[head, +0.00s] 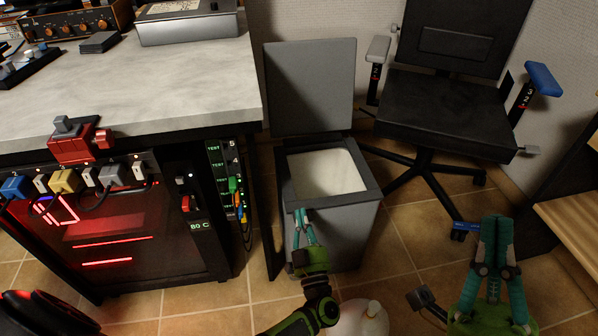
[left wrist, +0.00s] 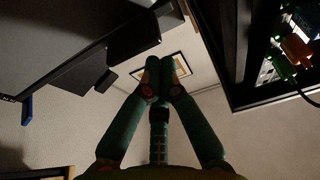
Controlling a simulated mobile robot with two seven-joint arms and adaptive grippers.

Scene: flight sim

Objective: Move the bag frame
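The dark bag frame (head: 365,175) sits as a square rim on top of the grey bin (head: 345,225), around a pale bag or liner (head: 327,172). The bin's grey lid (head: 311,88) stands open behind it. My left gripper (head: 301,213) is at the front left of the bin, its fingertips by the front edge of the frame. Its fingers are together in the left wrist view (left wrist: 159,64), with nothing visible between them. Whether they touch the frame cannot be told. My right gripper (head: 496,220) is right of the bin, fingers together and empty.
A desk with a grey top (head: 130,90) and a red-lit rack (head: 110,235) stand left of the bin, with cables (head: 238,195) beside it. A black chair (head: 445,110) stands behind right. A white rounded object (head: 362,319) is on the floor in front.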

